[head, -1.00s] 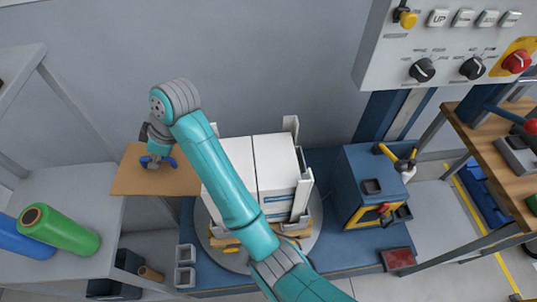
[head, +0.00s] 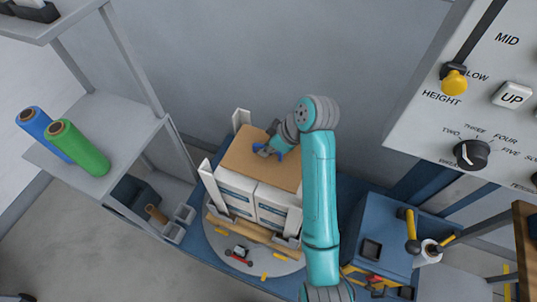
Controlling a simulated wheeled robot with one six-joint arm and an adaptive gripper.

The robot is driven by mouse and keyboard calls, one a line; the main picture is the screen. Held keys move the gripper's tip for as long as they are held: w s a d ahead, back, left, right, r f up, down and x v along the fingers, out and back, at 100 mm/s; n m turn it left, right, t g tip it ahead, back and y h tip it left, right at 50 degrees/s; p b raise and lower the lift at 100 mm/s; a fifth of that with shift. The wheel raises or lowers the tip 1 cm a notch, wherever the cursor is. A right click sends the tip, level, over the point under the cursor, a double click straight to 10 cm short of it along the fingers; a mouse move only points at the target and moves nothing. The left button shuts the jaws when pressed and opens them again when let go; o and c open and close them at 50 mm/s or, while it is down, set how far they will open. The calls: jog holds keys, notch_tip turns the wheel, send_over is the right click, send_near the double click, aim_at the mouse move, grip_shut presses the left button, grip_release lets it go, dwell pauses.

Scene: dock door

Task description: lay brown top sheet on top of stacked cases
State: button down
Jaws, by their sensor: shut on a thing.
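The brown top sheet (head: 240,156) is over the stacked white cases (head: 238,197) in the head view and covers most of their top. I cannot tell whether it rests on them or hangs just above. My gripper (head: 268,153) is shut on the sheet near its middle, with blue fingers partly hidden by the wrist. The cases stand on a wooden pallet (head: 222,222) on a round grey turntable (head: 216,240), with upright white corner posts around them.
A shelf (head: 118,185) with blue and green rolls (head: 82,150) stands at left. A blue machine (head: 385,235) stands at right, below a control panel (head: 500,120) with knobs and buttons. A small red-handled tool (head: 238,257) lies on the turntable's front.

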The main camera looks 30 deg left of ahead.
jog(key=shift+f, duration=1.9)
jog(key=c, duration=1.2)
grip_release()
jog(key=shift+f, duration=0.15)
jog(key=v, duration=0.7)
jog(key=shift+d+r, duration=0.1)
jog(key=shift+r, duration=0.25)
